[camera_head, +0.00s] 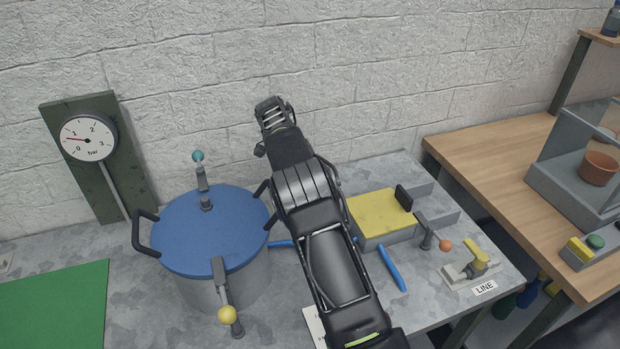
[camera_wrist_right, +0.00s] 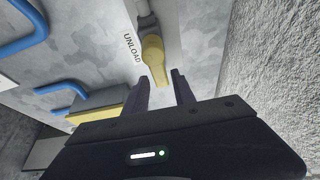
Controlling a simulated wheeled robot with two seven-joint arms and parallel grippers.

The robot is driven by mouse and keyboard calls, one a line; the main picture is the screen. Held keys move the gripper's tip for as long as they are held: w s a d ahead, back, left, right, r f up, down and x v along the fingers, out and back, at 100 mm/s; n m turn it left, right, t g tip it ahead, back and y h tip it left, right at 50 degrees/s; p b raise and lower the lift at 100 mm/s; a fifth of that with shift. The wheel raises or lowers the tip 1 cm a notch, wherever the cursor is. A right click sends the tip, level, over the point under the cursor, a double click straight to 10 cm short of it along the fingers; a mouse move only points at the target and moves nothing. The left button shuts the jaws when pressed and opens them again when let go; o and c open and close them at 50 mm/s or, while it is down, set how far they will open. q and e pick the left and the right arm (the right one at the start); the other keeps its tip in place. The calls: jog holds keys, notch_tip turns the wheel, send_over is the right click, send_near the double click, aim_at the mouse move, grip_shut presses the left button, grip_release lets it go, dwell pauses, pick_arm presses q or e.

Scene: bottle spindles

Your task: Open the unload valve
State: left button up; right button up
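The unload valve's yellow handle (camera_wrist_right: 153,58) shows in the right wrist view, on a pale plate marked UNLOAD. My right gripper (camera_wrist_right: 160,77) is open. Its two dark fingers point at the handle, and the handle's free end appears between the fingertips with gaps on both sides. I cannot tell whether it is deep enough to lie between them. In the head view my right arm crosses the bench. It hides the valve handle, and the fingertips do not show there. A corner of a white plate (camera_head: 314,323) shows beside the arm. My left gripper is not in view.
A blue-lidded pot (camera_head: 208,232) stands left of the arm. Another yellow valve (camera_head: 478,258), labelled LINE, sits at the bench's right edge. A gauge (camera_head: 88,138) stands at the back left.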

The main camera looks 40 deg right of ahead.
jog(key=shift+o, duration=0.9)
jog(key=shift+r, duration=0.1)
jog(key=shift+w+a+r, duration=0.1)
jog(key=shift+a+r, duration=0.05)
jog(key=shift+r, duration=0.1)
jog(key=shift+b+v, duration=0.3)
jog(key=shift+v, duration=0.85)
jog(key=p+v, duration=0.3)
jog(key=v, duration=0.1)
jog(key=shift+r, duration=0.2)
jog(key=shift+a+r+p, duration=0.1)
jog(key=shift+r+p, duration=0.15)
jog(key=shift+p, duration=0.25)
jog(key=shift+f, duration=0.1)
